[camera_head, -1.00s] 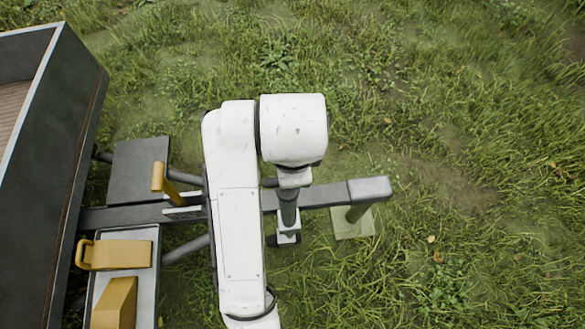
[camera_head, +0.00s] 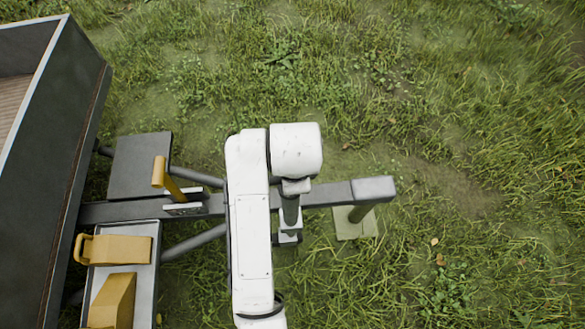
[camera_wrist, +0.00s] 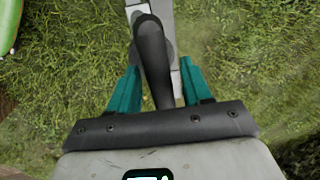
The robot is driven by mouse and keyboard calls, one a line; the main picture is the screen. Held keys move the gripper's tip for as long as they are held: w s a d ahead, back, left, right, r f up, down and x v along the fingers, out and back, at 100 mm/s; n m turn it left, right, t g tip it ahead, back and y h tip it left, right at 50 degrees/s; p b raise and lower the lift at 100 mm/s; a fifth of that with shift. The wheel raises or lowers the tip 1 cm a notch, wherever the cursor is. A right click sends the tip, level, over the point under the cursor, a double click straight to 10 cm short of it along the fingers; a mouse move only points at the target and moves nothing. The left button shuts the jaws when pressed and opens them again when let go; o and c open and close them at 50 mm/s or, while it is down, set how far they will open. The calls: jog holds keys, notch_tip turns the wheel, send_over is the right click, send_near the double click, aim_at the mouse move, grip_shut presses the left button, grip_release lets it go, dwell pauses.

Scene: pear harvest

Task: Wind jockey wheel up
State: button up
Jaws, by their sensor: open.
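The jockey wheel's dark upright part (camera_head: 290,211) shows in the head view below my wrist, beside the trailer's drawbar (camera_head: 326,194), with a pale bracket (camera_head: 289,237) at its lower end. In the wrist view a dark, rounded handle-like bar (camera_wrist: 152,50) runs between the two teal fingers of my gripper (camera_wrist: 158,72). The fingers are open, one on each side of the bar. I cannot tell whether either finger touches it. My wrist hides the gripper and the top of the jockey wheel in the head view.
The trailer box (camera_head: 88,110) stands at the left. A yellow lever (camera_head: 160,172) rises from the drawbar. Yellow blocks (camera_head: 118,249) sit on a tray below it. A pale block (camera_head: 355,226) lies under the hitch post. Grass to the right is clear.

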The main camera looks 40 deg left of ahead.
jog(key=shift+c, duration=0.5)
grip_shut()
jog(key=shift+r+n+p, duration=0.1)
jog(key=shift+n+p, duration=0.2)
jog(key=shift+p, duration=0.25)
